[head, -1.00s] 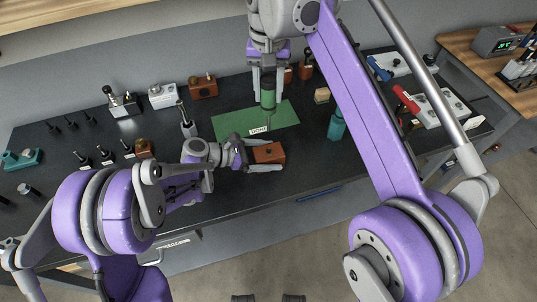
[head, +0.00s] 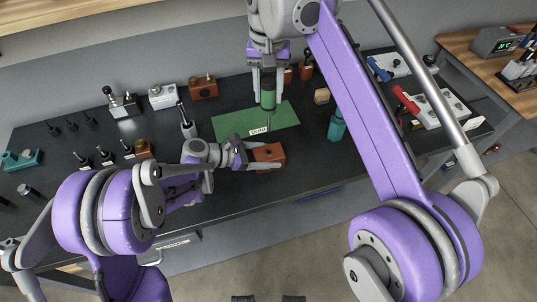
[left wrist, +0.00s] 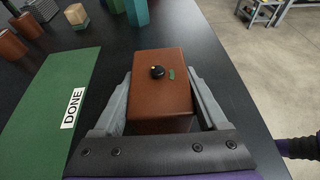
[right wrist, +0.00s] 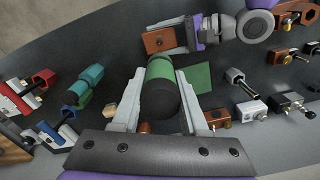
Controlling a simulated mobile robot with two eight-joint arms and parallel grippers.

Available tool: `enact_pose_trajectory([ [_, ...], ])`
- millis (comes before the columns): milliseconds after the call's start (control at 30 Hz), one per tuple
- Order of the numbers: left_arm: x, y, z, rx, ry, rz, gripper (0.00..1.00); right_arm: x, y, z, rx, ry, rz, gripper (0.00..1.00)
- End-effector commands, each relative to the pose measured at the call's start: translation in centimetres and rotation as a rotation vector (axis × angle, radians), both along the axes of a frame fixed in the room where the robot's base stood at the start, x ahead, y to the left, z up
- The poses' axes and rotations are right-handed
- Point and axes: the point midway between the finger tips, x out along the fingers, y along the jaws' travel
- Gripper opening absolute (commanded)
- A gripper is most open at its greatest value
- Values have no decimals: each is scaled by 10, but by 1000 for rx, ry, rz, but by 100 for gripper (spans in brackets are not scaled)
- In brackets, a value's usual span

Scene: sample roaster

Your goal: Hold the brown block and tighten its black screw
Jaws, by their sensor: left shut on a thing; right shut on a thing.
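The brown block (head: 268,153) lies on the dark bench in front of the green mat. Its black screw (left wrist: 157,72) stands up from its top face, beside a small green mark (left wrist: 171,74). My left gripper (head: 271,155) is shut on the block, one finger along each side. My right gripper (head: 267,84) is shut on a green-handled screwdriver (head: 267,99), which points down over the mat, behind the block and apart from it. In the right wrist view the dark-ended handle (right wrist: 158,98) hides the tool's shaft; the block (right wrist: 158,41) shows beyond it.
The green mat (head: 288,115) carries a DONE label (head: 258,131) and is otherwise bare. A teal tool (head: 336,125) stands right of it. Several blocks and black-knobbed parts stand on the left and back of the bench, including a white block (head: 162,97). The bench's front edge is close to the brown block.

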Motion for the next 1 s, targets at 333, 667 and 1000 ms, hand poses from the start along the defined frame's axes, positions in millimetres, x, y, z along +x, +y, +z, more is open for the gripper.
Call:
enact_pose_trajectory([
  [333, 0, 0, 0, 0, 0, 0, 0, 0, 0, 0, 0, 0, 0, 0],
  [667, 0, 0, 0, 0, 0, 0, 0, 0, 0, -10, 0, -1, -329, 0],
  [1000, 0, 0, 0, 0, 0, 0, 0, 0, 0, -18, -1, -2, -642, 0],
])
